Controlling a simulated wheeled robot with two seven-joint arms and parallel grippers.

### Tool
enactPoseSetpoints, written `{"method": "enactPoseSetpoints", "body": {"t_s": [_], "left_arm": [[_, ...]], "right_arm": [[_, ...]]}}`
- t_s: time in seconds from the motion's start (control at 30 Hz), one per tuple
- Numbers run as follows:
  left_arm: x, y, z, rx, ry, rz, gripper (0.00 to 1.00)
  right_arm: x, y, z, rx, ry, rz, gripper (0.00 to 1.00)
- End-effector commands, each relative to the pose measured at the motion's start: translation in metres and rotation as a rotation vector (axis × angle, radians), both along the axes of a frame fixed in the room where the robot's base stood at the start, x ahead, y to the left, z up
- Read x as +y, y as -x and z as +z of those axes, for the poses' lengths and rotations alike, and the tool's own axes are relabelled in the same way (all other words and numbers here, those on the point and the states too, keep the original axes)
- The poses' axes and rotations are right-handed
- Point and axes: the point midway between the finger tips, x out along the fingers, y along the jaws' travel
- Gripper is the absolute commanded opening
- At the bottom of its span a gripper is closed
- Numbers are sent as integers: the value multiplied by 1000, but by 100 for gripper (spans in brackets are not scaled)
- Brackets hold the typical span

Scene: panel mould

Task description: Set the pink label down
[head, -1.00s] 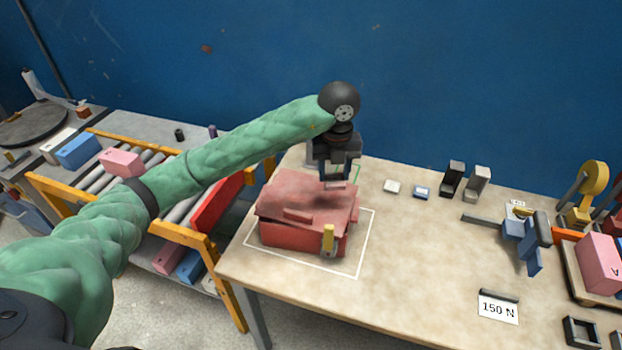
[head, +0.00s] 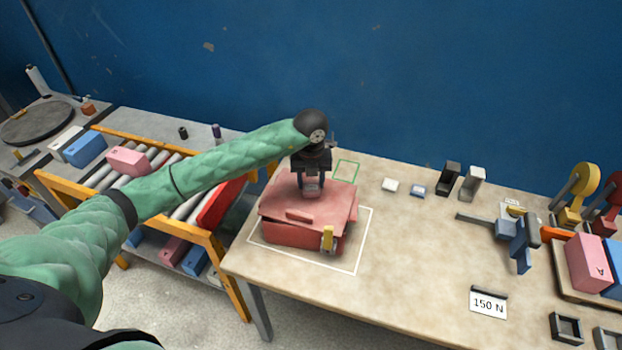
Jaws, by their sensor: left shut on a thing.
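My left gripper (head: 311,191) points down over the lid of the red mould box (head: 290,232). It is shut on a small pinkish piece, which looks like the pink label; the fingers hide most of it. I cannot tell whether the piece touches the lid. The red box stands inside a white outline on the table, with a yellow latch (head: 327,238) on its front. My right gripper is not in view.
A blue clamp-like tool (head: 519,241) and a 150 N card (head: 488,302) are further right. The table between is clear.

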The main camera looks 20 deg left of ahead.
Motion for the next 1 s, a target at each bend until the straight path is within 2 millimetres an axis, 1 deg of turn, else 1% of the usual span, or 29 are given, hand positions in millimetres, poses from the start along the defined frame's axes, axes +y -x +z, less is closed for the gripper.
{"method": "enactPoseSetpoints", "body": {"t_s": [0.07,0.2,0.47,0.63,0.67,0.7,0.77,1.0], "left_arm": [[0,0,-4,2,1,1,23],[0,0,-10,0,0,0,23],[0,0,-10,0,0,0,23],[0,0,-12,0,0,0,23],[0,0,-12,0,0,0,48],[0,0,-11,0,0,0,56],[0,0,-11,0,0,0,66],[0,0,-11,0,0,0,66]], "right_arm": [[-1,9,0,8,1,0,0],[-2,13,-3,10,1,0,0],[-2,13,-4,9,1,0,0],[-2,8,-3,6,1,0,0],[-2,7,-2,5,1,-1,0],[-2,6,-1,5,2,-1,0],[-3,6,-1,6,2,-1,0],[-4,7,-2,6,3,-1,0]]}}
